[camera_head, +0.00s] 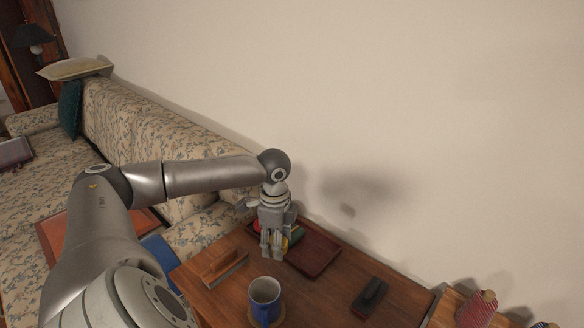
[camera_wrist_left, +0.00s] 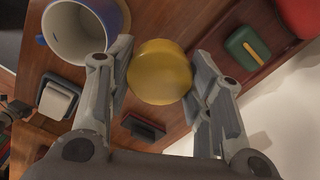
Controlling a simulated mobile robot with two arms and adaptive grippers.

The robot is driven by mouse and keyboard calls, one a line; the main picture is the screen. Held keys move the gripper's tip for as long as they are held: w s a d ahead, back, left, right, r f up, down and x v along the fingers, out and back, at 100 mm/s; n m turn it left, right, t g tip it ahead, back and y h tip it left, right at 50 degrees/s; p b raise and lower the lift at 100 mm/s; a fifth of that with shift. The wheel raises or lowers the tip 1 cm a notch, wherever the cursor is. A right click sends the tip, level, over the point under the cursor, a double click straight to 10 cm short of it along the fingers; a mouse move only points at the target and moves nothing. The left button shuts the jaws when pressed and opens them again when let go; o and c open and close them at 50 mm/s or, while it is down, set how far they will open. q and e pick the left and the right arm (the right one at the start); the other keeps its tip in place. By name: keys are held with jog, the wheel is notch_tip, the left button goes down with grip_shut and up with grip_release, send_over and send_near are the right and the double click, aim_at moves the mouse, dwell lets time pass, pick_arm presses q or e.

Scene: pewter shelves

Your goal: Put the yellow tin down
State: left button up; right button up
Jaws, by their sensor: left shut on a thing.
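The yellow tin (camera_wrist_left: 160,72) is between the two fingers of my left gripper (camera_wrist_left: 163,82) in the left wrist view, seen on its round face. The gripper is shut on it. In the head view my left gripper (camera_head: 271,250) points down over the wooden table, at the left part of a dark red-brown tray (camera_head: 318,258). Only a little yellow shows there beside the fingers. I cannot tell whether the tin touches the surface below. My right gripper is not in view.
A red thing (camera_head: 257,226) and a green thing (camera_head: 297,234) are by the gripper at the tray. A blue mug (camera_head: 262,313) stands in front, a wooden holder (camera_head: 222,267) to the left. A black block (camera_head: 370,297) lies right. Bare table shows between mug and block.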

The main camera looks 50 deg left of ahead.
pick_arm(q)
jog(key=shift+w+a+r+m, duration=0.1)
jog(key=shift+w+a+m, duration=0.15)
jog(key=shift+a, duration=0.35)
jog(key=shift+w, duration=0.15)
jog(key=w+d+f+b, duration=0.15)
jog(key=w+f, duration=0.25)
jog(key=w, duration=0.4)
jog(key=b, duration=0.2)
send_over(315, 254)
jog(key=s, duration=0.1)
notch_tip(315, 254, down, 4)
jog(key=shift+s+f, duration=0.1)
jog(key=shift+f, duration=0.15)
jog(key=shift+w+f, duration=0.45)
jog(key=shift+f, duration=0.1)
jog(key=shift+w+f+b, duration=0.1)
jog(key=shift+f+b, duration=0.25)
jog(key=shift+f, duration=1.25)
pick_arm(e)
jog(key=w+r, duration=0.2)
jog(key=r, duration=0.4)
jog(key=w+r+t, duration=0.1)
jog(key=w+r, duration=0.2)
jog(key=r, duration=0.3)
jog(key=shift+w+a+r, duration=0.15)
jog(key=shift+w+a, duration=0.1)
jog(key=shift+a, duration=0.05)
pick_arm(q)
jog(key=shift+f, duration=0.1)
